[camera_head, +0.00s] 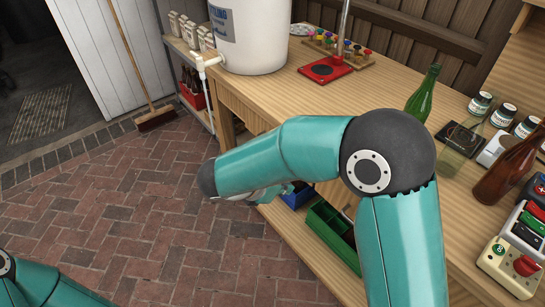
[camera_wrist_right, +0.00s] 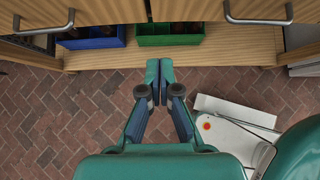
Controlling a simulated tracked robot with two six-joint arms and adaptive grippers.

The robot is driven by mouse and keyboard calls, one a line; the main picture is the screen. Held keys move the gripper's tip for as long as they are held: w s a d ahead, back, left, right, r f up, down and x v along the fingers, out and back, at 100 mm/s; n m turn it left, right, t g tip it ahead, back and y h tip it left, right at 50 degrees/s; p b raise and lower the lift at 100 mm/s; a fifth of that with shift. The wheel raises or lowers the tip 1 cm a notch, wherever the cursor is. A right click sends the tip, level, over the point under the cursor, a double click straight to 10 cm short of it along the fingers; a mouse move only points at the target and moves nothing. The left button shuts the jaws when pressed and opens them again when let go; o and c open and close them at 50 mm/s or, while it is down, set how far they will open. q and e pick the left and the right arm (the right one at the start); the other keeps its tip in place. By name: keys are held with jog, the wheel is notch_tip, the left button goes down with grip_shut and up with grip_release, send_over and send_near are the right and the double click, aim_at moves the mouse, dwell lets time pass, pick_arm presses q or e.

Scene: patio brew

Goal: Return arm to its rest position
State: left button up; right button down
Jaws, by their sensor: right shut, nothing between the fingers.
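My right arm (camera_head: 290,158) reaches in from the lower right of the head view and bends left over the workbench's front edge. Its wrist end hangs over the brick floor, and the arm mostly hides the gripper there. In the right wrist view my right gripper (camera_wrist_right: 159,82) is shut, its fingertips together with nothing between them. It points towards the bench's lower shelf, apart from the crates. My left arm (camera_head: 50,288) shows only in part at the lower left of the head view; its gripper is out of view.
The workbench (camera_head: 262,95) carries a white bucket (camera_head: 250,35), a green bottle (camera_head: 423,95), a brown bottle (camera_head: 505,170) and several jars. A green crate (camera_head: 330,235) and a blue crate (camera_wrist_right: 92,42) sit low on the shelf. Drawer handles (camera_wrist_right: 45,30) are close. Brick floor is open at left.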

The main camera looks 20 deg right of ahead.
jog(key=s+a+f+m+g+y+p, duration=0.1)
jog(key=s+a+f+m+y+p, duration=0.2)
jog(key=m, duration=0.9)
jog(key=s+a+f+m+g+y+p, duration=0.1)
jog(key=s+a+f+m+y+p, duration=0.2)
jog(key=s+f+m+y, duration=0.6)
jog(key=s+f+m+p, duration=0.2)
jog(key=s+f, duration=0.3)
jog(key=f, duration=0.2)
jog(key=shift+s+a+m+y, duration=0.2)
jog(key=shift+a+m+y, duration=0.1)
jog(key=shift+a+m, duration=0.1)
